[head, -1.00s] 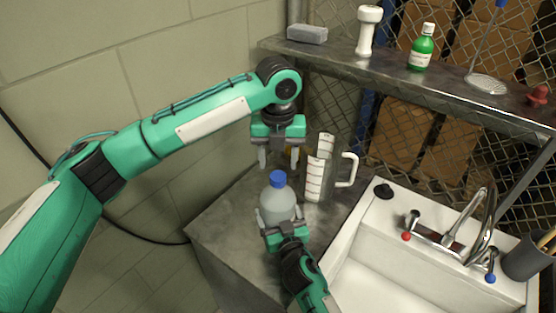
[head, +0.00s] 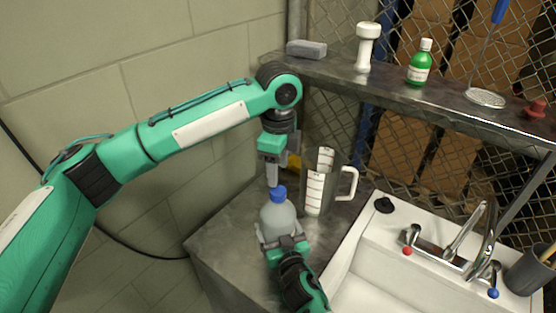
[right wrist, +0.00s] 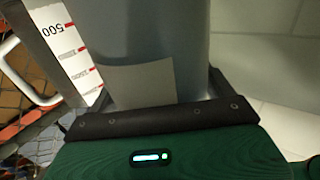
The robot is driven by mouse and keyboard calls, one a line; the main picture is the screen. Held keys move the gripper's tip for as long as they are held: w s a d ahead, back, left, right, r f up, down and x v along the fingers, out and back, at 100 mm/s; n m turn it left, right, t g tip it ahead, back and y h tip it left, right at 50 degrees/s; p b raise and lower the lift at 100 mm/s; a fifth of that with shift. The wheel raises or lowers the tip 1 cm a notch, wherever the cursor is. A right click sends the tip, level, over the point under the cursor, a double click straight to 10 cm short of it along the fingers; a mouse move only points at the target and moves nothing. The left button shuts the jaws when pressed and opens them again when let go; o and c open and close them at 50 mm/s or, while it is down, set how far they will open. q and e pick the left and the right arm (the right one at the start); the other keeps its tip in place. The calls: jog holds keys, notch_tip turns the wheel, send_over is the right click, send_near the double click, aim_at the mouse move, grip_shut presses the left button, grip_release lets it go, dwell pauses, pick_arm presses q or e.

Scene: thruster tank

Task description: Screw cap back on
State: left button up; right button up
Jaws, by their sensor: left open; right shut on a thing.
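The bottle (head: 277,220) is pale and translucent and stands upright on the metal counter. The blue cap (head: 278,194) sits on its top; I cannot tell how tight it is. My right gripper (head: 284,240) is shut around the bottle's body from the near side. In the right wrist view the bottle (right wrist: 160,35) fills the middle as a grey surface between the fingers. My left gripper (head: 273,179) points down, open, with its fingertips at the cap's height. It is seen nearly edge-on, so one finger hides the other, and contact with the cap is unclear.
A measuring jug (head: 315,190) with a white handle stands close behind and right of the bottle. The white sink (head: 372,248) with taps is at the right. A metal shelf (head: 395,92) above holds a green bottle (head: 420,65), a grey block (head: 306,49) and other items.

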aim_at(278, 190)
pick_arm(q)
jog(key=n, duration=0.4)
jog(key=shift+r+n, duration=0.35)
jog(key=shift+n, duration=0.05)
jog(key=n, duration=0.5)
jog(key=shift+r+n, duration=0.3)
jog(key=shift+r, duration=0.05)
jog(key=shift+f, duration=0.1)
jog(key=shift+f, duration=3.9)
jog(key=c, duration=1)
